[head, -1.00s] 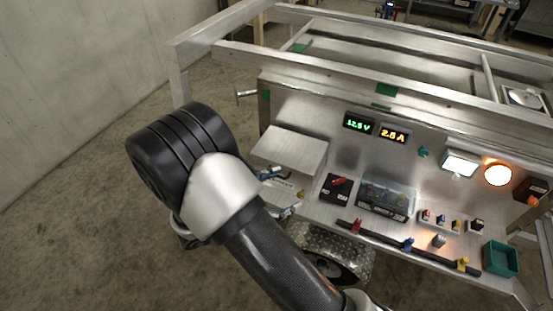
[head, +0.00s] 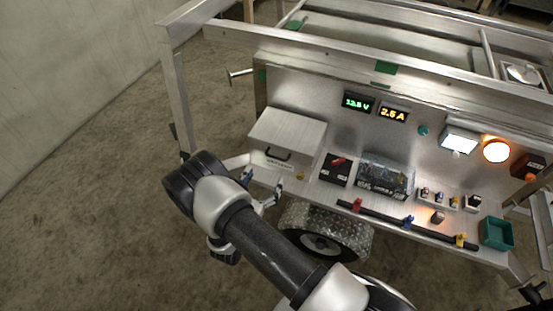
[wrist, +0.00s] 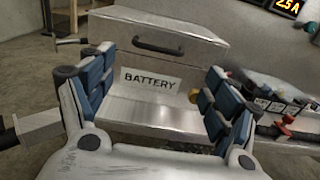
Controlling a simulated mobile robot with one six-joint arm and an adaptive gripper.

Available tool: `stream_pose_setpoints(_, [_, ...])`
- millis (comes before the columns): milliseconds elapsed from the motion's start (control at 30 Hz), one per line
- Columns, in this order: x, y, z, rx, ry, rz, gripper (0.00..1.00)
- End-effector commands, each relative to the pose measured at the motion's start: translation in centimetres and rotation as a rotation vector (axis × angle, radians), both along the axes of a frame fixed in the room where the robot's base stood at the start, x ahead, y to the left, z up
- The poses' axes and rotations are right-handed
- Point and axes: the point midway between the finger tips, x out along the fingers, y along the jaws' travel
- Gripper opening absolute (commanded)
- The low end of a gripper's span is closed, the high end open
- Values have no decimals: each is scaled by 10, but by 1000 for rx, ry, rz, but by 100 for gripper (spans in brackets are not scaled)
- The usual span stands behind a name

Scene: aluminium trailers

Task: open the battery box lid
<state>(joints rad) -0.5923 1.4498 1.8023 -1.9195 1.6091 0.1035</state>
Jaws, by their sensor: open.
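The battery box (head: 288,133) is a silvery metal box at the left end of the trailer's panel shelf. Its lid looks shut, with a dark handle (head: 275,155) on the front. In the wrist view the lid (wrist: 160,27), its handle (wrist: 158,47) and the BATTERY label (wrist: 150,82) face me. My gripper (head: 261,186) is open and empty in front of the box, below the handle. In the wrist view its blue-padded fingers (wrist: 160,85) stand wide apart on either side of the label, with the handle above, between and beyond them. No contact shows.
Right of the box stand a black box with a red part (head: 336,168), a clear-covered case (head: 385,177), a dark bar with coloured clips (head: 407,221) and a green tray (head: 497,233). A wheel (head: 318,243) sits below. The floor at left (head: 90,230) is free.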

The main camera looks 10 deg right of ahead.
Motion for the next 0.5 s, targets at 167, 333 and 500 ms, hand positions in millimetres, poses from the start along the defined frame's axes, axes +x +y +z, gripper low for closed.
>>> stream_pose_setpoints(167, [33,-26,-1,2,-2,-6,81])
stream_pose_setpoints(333, [59,-45,-1,1,-2,-5,81])
stream_pose_setpoints(500, [76,-56,-1,1,-1,-2,81])
